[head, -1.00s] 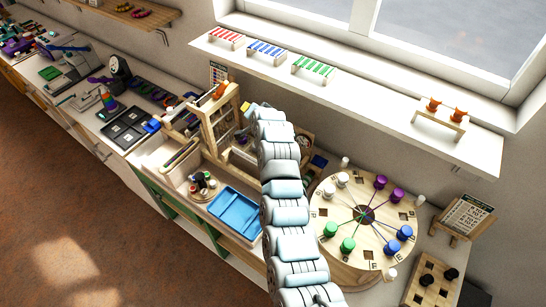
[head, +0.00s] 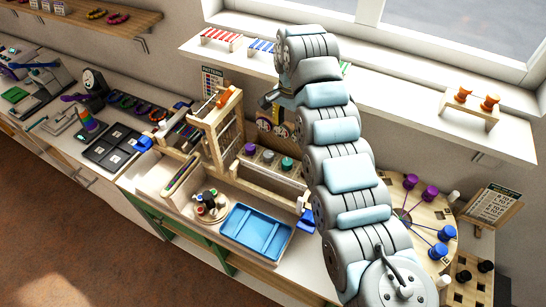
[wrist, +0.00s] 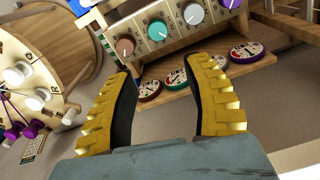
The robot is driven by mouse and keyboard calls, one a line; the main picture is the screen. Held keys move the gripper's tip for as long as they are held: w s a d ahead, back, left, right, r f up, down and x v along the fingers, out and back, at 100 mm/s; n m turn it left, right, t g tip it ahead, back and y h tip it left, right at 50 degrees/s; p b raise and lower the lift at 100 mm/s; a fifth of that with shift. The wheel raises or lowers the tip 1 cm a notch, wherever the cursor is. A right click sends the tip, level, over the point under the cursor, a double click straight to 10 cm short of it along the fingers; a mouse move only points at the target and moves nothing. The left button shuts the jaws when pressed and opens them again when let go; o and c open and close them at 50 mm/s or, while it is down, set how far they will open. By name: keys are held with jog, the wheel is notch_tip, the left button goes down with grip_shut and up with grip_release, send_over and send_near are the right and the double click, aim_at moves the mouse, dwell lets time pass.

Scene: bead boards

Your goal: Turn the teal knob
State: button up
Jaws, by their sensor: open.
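The teal knob (wrist: 158,30) is round with a pale index mark. It sits on a wooden panel (wrist: 178,42) between a brown knob (wrist: 125,46) and a grey-white knob (wrist: 193,13). It also shows in the head view (head: 287,163), on a wooden box beside my arm. My gripper (wrist: 160,68) has two yellow ribbed fingers with dark inner pads. It is open and empty, apart from the teal knob, which appears beyond the gap between the fingertips. In the head view the fingers cannot be made out clearly.
A purple knob (wrist: 230,3) is at the row's other end. Round dials (wrist: 246,52) line a wooden strip along the panel. A round bead board (wrist: 38,75) with pegs is at left. A blue tray (head: 257,231) lies in front of the knob box.

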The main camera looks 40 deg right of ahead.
aim_at(288, 161)
jog(key=f, duration=1.7)
jog(key=shift+s+f, duration=0.2)
jog(key=shift+c, duration=0.3)
jog(key=c, duration=0.9)
